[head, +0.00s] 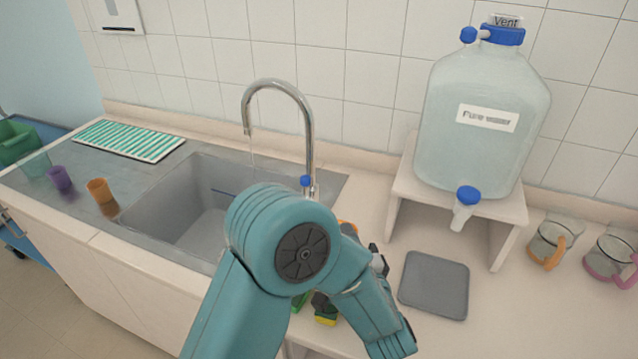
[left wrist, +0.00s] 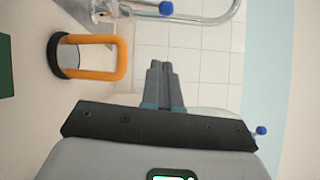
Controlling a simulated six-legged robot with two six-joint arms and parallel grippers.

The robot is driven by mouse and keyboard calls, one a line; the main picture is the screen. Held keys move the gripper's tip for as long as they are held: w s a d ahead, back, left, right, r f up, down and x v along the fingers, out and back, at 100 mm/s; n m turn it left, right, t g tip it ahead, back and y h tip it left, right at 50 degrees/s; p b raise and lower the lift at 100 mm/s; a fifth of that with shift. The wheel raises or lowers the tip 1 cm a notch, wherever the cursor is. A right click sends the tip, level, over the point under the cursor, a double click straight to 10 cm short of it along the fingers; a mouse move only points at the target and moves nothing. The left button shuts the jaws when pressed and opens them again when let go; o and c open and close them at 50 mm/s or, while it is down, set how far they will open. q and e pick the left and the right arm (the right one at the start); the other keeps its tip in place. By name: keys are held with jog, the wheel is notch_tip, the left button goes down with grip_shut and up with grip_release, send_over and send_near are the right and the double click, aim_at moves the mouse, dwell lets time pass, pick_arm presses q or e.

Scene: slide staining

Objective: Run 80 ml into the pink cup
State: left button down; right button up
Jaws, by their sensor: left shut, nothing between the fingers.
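The pink cup (head: 610,262) is a clear glass with a pink handle, upright on the counter at the far right. A large clear carboy (head: 485,120) with blue caps stands on a raised stand. Its spigot (head: 465,205) with a blue knob hangs above a grey mat (head: 435,285), which is bare. My left gripper (head: 378,262) is mostly hidden behind my teal arm, left of the mat and apart from the cup. In the left wrist view its fingers (left wrist: 165,85) are together with nothing between them. My right gripper is not in view.
A clear cup with an orange handle (head: 552,245) stands left of the pink cup. The sink (head: 180,205) and tap (head: 275,85) are at left, with orange (head: 100,190) and purple (head: 60,178) cups beyond. A sponge (head: 325,314) is partly hidden. The wrist view shows an orange handle (left wrist: 122,58).

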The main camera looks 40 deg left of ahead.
aim_at(308, 182)
pick_arm(q)
jog(key=p+x, duration=0.2)
jog(key=x, duration=0.7)
jog(key=shift+a+r, duration=0.2)
jog(key=shift+a, duration=0.1)
jog(key=shift+w+a+r+p, duration=0.15)
jog(key=shift+a+p, duration=0.75)
jog(key=shift+a, duration=1.3)
jog(key=shift+a+r+n+p, duration=0.35)
jog(key=shift+a+r+n, duration=0.05)
jog(key=shift+a, duration=0.2)
jog(key=shift+s+a, duration=0.25)
jog(key=shift+d, duration=0.15)
